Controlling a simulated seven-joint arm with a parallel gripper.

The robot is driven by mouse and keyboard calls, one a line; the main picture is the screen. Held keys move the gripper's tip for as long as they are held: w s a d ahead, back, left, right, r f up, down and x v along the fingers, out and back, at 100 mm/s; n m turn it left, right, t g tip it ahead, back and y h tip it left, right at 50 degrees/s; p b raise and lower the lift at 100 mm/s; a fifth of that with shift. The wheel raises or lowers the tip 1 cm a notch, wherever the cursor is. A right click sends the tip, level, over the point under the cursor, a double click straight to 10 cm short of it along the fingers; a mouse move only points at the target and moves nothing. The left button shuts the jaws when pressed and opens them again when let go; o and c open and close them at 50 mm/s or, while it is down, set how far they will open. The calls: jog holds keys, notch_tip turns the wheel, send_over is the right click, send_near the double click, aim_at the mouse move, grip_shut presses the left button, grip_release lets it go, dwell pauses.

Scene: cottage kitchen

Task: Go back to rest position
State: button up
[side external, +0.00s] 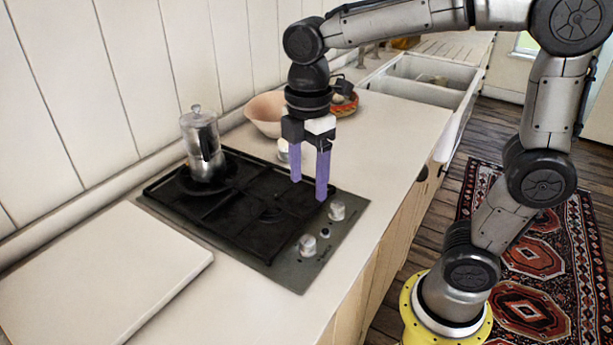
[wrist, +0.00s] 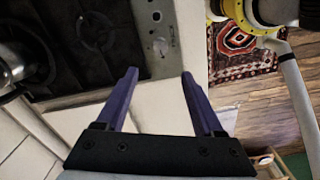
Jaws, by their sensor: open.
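My gripper (side external: 309,189) has two purple fingers that point down, spread apart with nothing between them. It hangs above the right part of the black gas stove (side external: 318,262), near its knobs, in the side view. In the wrist view the open fingers of my gripper (wrist: 160,75) frame pale countertop, with the stove (wrist: 90,92) at the upper left. A metal moka pot (side external: 202,145) stands upright on the stove's back left burner, apart from my gripper. Part of the moka pot also shows at the left edge of the wrist view (wrist: 14,62).
A pale board (side external: 100,280) lies on the counter left of the stove. A pinkish bowl (side external: 264,112) and a patterned basket (side external: 345,104) stand behind my gripper. A white sink (side external: 415,90) is farther back. The counter (side external: 400,125) right of my gripper is clear.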

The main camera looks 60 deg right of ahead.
jog(key=s+d+m+t, duration=0.2)
jog(key=s+m, duration=0.4)
jog(key=m, duration=0.1)
jog(key=s+d+f+m+t, duration=0.1)
jog(key=s+d+m+t, duration=0.1)
jog(key=s+m, duration=0.3)
jog(key=shift+s+d+m+t, duration=0.4)
jog(key=shift+m+t, duration=0.4)
jog(key=shift+m, duration=0.4)
dwell(0.4)
